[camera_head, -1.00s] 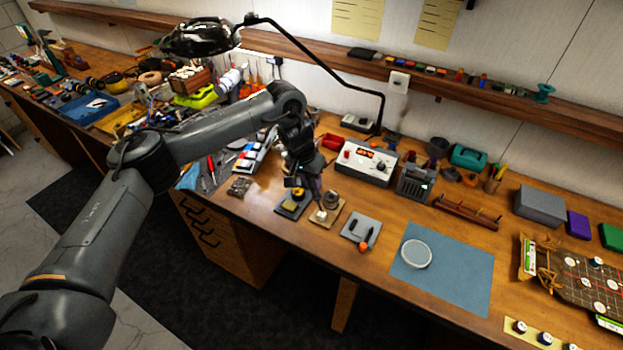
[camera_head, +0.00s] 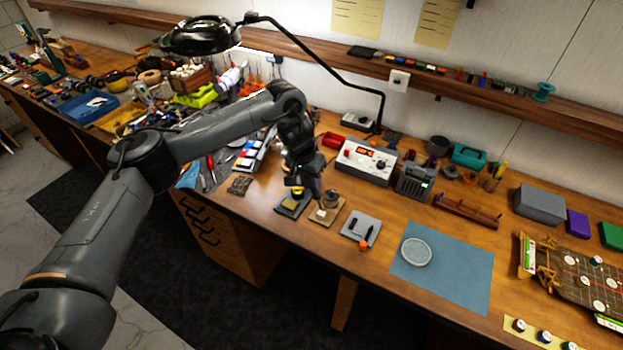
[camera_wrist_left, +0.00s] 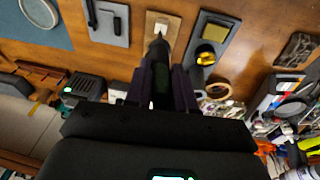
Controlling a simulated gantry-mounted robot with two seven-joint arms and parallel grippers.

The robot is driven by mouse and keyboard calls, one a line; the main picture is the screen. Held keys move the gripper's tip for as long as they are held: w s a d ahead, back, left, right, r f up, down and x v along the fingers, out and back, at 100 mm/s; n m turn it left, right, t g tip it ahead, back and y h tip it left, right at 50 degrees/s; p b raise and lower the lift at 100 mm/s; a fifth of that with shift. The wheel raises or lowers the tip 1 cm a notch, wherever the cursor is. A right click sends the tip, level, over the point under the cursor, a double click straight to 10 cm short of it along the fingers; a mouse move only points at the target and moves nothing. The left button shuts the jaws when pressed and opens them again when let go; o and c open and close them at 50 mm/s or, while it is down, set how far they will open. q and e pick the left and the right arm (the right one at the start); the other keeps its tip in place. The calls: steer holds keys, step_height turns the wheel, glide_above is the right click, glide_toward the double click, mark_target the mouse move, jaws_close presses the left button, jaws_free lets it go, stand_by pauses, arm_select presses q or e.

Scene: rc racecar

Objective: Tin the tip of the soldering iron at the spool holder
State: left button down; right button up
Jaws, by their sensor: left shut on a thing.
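My left gripper (camera_head: 304,180) is over the bench, above the small wooden spool holder (camera_head: 328,221). A dark spool (camera_head: 331,197) sits at the holder's back, and a pale block is at its front. In the left wrist view my gripper (camera_wrist_left: 160,84) is shut on the dark soldering iron (camera_wrist_left: 158,48). The iron's end points at the wooden base of the holder (camera_wrist_left: 170,20), just beside the pale block. I cannot tell whether the tip touches anything. The gripper hides part of the holder there. My right gripper is not in view.
A dark pad with a yellow piece (camera_head: 294,197) lies left of the holder. A grey tray (camera_head: 359,229) with dark tools lies right of it. A soldering station (camera_head: 365,162) stands behind. A blue mat (camera_head: 464,275) lies further right. A lamp (camera_head: 201,37) hangs over the bench.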

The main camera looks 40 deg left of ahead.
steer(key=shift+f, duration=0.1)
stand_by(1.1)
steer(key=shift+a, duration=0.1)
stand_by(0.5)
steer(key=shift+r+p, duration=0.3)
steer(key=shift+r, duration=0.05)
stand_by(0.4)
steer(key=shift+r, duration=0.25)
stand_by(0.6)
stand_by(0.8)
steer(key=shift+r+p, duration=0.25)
steer(key=shift+p, duration=0.2)
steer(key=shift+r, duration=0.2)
stand_by(0.8)
stand_by(0.8)
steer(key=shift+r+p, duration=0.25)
steer(key=shift+p, duration=0.2)
stand_by(0.3)
